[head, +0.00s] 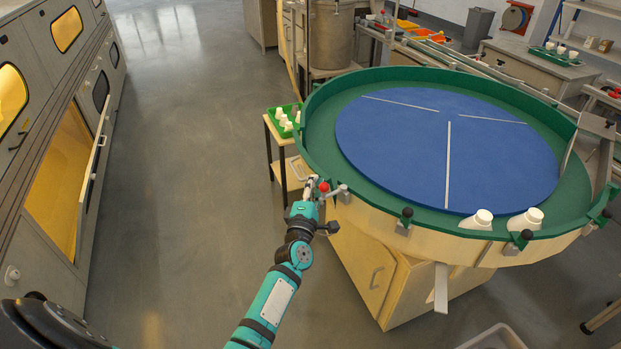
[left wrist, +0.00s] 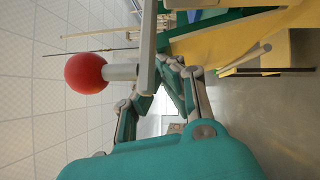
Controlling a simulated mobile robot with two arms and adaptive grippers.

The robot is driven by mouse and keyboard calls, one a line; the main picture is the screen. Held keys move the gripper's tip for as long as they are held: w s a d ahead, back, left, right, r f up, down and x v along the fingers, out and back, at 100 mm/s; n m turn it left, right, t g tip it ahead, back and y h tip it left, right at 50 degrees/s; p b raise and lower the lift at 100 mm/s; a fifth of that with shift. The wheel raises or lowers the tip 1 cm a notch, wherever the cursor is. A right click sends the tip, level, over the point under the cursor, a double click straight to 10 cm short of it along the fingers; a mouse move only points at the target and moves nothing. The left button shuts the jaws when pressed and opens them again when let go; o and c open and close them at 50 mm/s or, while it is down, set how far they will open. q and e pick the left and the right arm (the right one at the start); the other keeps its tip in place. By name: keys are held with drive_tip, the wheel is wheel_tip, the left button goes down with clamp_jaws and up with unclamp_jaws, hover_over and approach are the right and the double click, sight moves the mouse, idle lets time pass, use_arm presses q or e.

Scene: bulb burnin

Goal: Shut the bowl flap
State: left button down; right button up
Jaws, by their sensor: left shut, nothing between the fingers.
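The bowl (head: 318,130) is a large round green-walled bowl with a blue disc (head: 400,150) inside. At its near left rim is a red knob (head: 323,187) on a short grey lever; it also shows large in the left wrist view as a red ball (left wrist: 86,74) on a grey stem. The flap itself is not clear, and I cannot tell how far it stands open. My left gripper (head: 312,184) is shut and empty, right beside the red knob; its fingers (left wrist: 160,82) converge close to the grey bar (left wrist: 147,45). Contact cannot be told. My right gripper is out of view.
Black-knobbed levers (head: 407,213) sit along the bowl's near rim, with white bottles (head: 482,219) there. A wooden cabinet (head: 375,275) stands below. A green tray of white items (head: 283,121) is left of the bowl. An oven door (head: 93,180) hangs open far left. The floor between is clear.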

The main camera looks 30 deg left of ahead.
use_arm(q)
drive_tip(key=shift+w+d+r, duration=0.15)
drive_tip(key=shift+w+d, duration=0.2)
drive_tip(key=shift+w, duration=0.1)
drive_tip(key=shift+w+d, duration=0.1)
idle(0.5)
